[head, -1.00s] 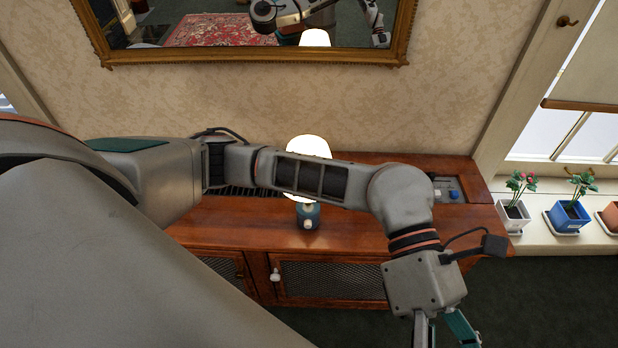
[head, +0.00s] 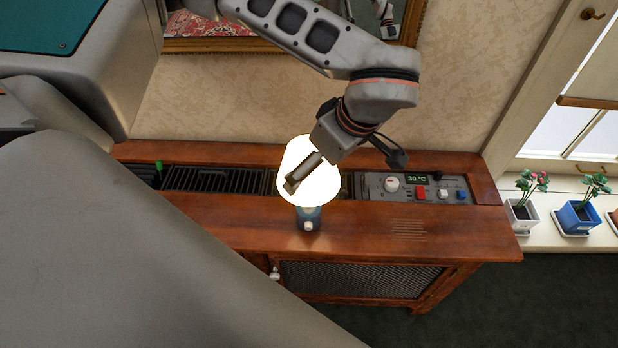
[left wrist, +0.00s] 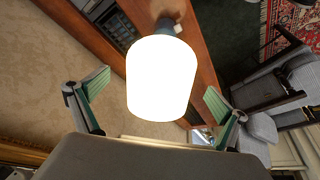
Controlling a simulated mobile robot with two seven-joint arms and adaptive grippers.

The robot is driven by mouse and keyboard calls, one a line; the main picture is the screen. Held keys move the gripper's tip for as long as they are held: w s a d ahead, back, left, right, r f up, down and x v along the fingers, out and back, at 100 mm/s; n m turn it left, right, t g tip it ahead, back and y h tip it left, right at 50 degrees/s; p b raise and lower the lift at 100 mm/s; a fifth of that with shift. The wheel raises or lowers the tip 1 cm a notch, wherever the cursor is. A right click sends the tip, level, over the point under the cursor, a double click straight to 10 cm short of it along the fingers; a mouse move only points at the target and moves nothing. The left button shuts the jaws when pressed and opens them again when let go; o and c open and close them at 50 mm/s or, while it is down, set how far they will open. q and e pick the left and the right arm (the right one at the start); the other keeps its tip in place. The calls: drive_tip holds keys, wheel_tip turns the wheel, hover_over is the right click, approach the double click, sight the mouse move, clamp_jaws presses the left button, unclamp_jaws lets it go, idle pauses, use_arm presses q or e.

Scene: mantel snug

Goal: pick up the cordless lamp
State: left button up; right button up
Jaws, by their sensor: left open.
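The cordless lamp (head: 308,220) stands upright on the wooden cabinet top, with a glowing white shade and a small blue-grey base that has a pale knob in front. My left gripper (head: 293,184) is in front of the shade in the head view and hides part of it. In the left wrist view the bright shade (left wrist: 161,78) lies between the two spread green-padded fingers of the left gripper (left wrist: 155,110), with a gap on each side. The left gripper is open and holds nothing. My right gripper is in neither view.
The wooden cabinet (head: 400,235) has a slotted grille and a control panel (head: 415,187) reading 39 °C beside the lamp. A gilt mirror (head: 215,42) hangs on the wall behind. Potted plants (head: 575,215) stand on the windowsill at right.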

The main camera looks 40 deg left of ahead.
use_arm(q)
drive_tip(key=x, duration=0.6)
drive_tip(key=shift+s+f, duration=0.15)
drive_tip(key=shift+f, duration=0.2)
drive_tip(key=c, duration=1.3)
